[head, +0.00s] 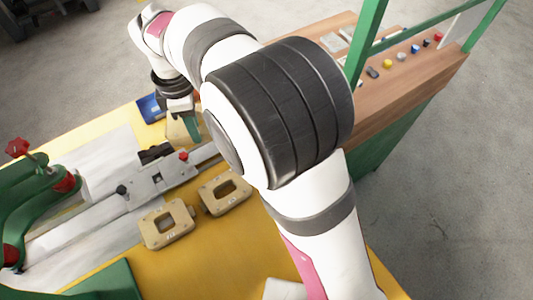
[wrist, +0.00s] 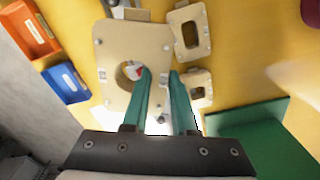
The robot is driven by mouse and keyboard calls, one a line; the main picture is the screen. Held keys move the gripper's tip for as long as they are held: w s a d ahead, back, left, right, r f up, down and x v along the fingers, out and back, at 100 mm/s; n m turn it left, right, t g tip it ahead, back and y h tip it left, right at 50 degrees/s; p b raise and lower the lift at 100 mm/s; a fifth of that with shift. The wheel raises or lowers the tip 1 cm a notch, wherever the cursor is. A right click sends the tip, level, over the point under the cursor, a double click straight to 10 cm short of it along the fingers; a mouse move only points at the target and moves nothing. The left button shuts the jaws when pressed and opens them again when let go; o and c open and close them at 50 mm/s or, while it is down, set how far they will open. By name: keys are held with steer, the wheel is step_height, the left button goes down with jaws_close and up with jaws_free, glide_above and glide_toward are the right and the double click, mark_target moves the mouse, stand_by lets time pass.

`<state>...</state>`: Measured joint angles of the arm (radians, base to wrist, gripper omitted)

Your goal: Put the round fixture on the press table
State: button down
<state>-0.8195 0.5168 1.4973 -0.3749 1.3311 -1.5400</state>
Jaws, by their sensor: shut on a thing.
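The round fixture is a tan plate with a round hole; it shows large in the wrist view (wrist: 118,48), and part of it shows in the head view (head: 174,130). My gripper (wrist: 168,76) is shut on the plate's right edge, one green finger over its face and the other past the edge. In the head view my gripper (head: 190,122) is at the table's far side; my arm hides part of the area. I cannot tell the plate's height above the table. The grey metal press table (head: 158,184) lies on its rails nearer the camera, left of centre.
Two tan fixtures with squarish holes lie on the yellow table, one nearer (head: 153,232) and one farther right (head: 208,199). A blue tray (wrist: 58,80) and an orange tray (wrist: 28,33) lie to the left in the wrist view. The green press (head: 40,205) stands left.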

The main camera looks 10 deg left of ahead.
steer(key=w+d+f+n, duration=0.3)
steer(key=w+d+n, duration=0.1)
steer(key=d+n, duration=0.7)
steer(key=w+d+f+n, duration=0.45)
steer(key=d+n, duration=0.45)
steer(key=n, duration=0.3)
steer(key=shift+m, duration=0.4)
step_height(320, 180, down, 10)
steer(key=shift+w+a+r, duration=0.1)
steer(key=shift+w+r, duration=0.05)
steer(key=shift+r, duration=0.1)
steer(key=c, duration=0.7)
jaws_free()
steer(key=shift+f, duration=0.1)
